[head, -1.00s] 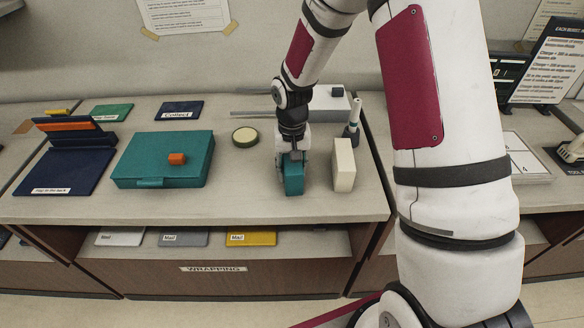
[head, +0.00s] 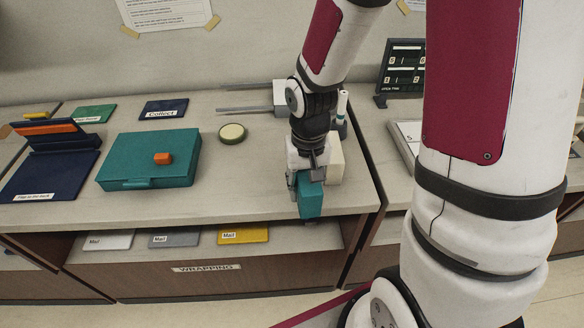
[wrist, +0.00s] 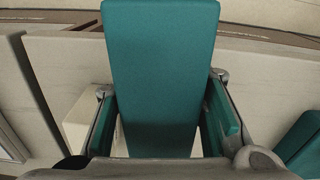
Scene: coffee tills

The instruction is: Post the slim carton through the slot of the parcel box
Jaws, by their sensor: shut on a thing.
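My gripper (head: 306,178) is shut on a teal slim carton (head: 311,200) at the counter's front right edge. The carton's lower end points toward the camera, and I cannot tell whether it touches the counter. In the wrist view the carton (wrist: 160,70) fills the space between the fingers and sticks out far beyond them. A teal flat box (head: 120,170) with an orange knob (head: 162,158) lies to the left, apart from the gripper; it may be the parcel box, but I cannot make out a slot.
A cream block (head: 336,160) stands close behind my gripper, partly hidden by it. A round green-rimmed tin (head: 232,133) and a navy stand (head: 50,172) are on the counter. Mail plates (head: 243,236) lie on the shelf below. The counter between the teal box and gripper is clear.

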